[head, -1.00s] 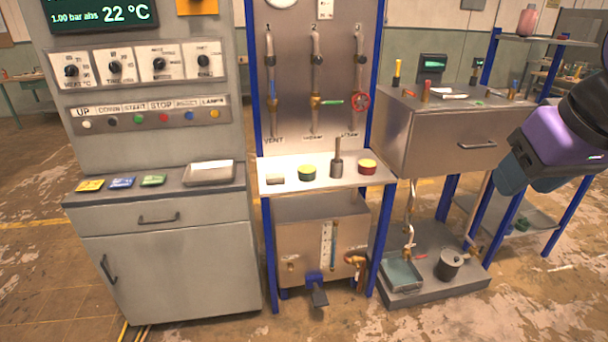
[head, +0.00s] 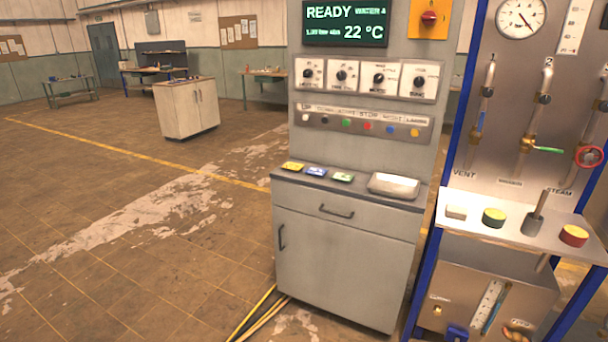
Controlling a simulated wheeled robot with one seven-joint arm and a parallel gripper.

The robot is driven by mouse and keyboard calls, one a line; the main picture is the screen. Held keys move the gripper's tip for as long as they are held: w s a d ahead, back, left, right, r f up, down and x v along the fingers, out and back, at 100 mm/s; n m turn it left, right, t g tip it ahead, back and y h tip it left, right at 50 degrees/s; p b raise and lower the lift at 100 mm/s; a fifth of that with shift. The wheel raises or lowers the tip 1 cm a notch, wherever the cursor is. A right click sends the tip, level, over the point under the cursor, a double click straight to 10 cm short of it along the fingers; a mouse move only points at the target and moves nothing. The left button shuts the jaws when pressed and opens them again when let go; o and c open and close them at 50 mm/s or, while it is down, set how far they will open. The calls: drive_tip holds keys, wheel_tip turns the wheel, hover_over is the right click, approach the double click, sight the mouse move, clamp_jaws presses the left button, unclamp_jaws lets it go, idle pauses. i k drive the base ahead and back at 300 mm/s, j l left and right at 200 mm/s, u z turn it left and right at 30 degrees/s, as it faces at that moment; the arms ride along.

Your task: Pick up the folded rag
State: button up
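I cannot make out a folded rag for certain. A small beige block-like thing (head: 456,212) lies at the left end of the steel shelf (head: 480,230) at the right; it may be the rag or something else. A shallow metal tray (head: 394,186) with a pale top or content sits on the right end of the grey control cabinet's ledge; I cannot tell what is in it. My gripper is not in this view.
Yellow, blue and green cards (head: 316,171) lie on the cabinet (head: 345,260) ledge. A green-yellow tin (head: 494,217), a grey holder (head: 533,222) and a red tin (head: 573,235) stand on the shelf. Hoses (head: 262,318) lie at the cabinet's foot. Floor at left is open.

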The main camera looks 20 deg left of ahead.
sight(455, 212)
drive_tip(key=u, duration=4.6)
drive_tip(key=z, duration=4.6)
drive_tip(key=i+l, duration=0.15)
drive_tip(key=i, duration=0.45)
